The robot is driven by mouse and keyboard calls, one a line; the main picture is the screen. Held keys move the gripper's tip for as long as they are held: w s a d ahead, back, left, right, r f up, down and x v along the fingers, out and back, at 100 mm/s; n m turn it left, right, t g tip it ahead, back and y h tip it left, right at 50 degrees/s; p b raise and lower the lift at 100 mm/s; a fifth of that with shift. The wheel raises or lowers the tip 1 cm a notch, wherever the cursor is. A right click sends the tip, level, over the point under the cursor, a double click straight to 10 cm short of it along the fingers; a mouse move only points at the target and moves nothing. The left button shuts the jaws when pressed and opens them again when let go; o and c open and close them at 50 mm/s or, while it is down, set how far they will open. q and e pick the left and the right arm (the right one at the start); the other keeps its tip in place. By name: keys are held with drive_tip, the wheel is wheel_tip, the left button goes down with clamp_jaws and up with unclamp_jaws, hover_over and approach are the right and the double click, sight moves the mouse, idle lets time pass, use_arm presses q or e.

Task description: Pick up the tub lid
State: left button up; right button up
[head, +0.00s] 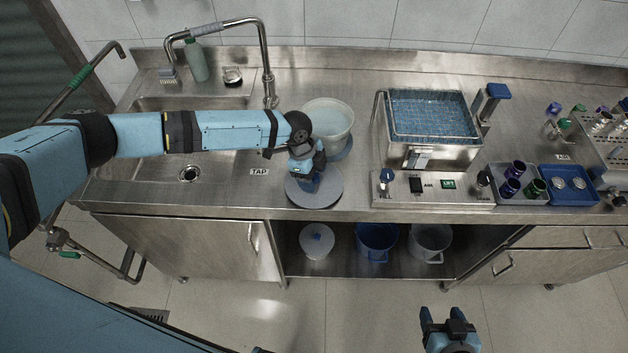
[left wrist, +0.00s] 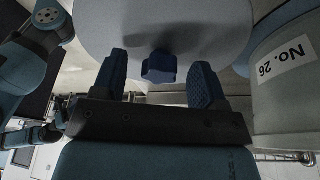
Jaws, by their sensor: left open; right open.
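The tub lid (head: 328,194) is a pale grey disc lying flat near the counter's front edge. In the left wrist view the lid (left wrist: 215,28) fills the top, with its dark blue knob (left wrist: 160,66) showing. My left gripper (head: 311,182) is low over the lid, covering the knob in the head view. In the left wrist view its open fingers (left wrist: 157,80) stand on either side of the knob, with gaps visible. A white tub (head: 328,116) stands just behind the lid; its side reads "No. 26" in the wrist view (left wrist: 280,75). My right gripper (head: 447,322) is open and empty above the floor.
A sink with a tall tap (head: 265,55) lies left. A water bath (head: 435,150) with a wire rack stands right of the tub, with trays of vials (head: 515,183) beyond.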

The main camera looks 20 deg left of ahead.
use_arm(q)
drive_tip(key=c, duration=1)
